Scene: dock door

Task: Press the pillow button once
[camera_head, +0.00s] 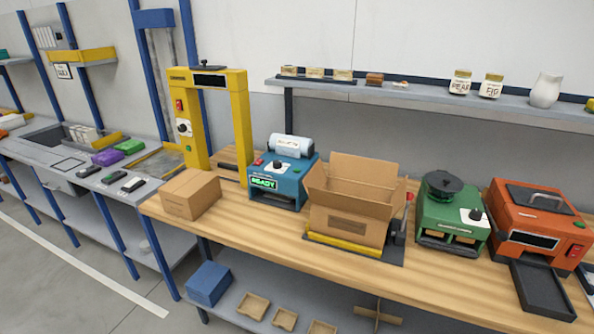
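A blue machine (290,185) stands on the wooden bench, left of the open carton. A pale blue-white roll (291,146) with lettering lies on its top. Its front has a green lit display (264,182) that reads READY. A dark round knob or button (278,166) sits on a white plate above the display, and a small red part (258,161) is at its upper left. I cannot read a pillow label on either. Neither of my grippers shows in the head view.
An open carton (350,199) stands right of the blue machine, with a black lever (400,224) beside it. A closed box (191,194) and yellow frame (246,127) stand to the left. Green (450,215) and orange (530,220) machines stand right. Bare wood (250,225) lies in front of the blue machine.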

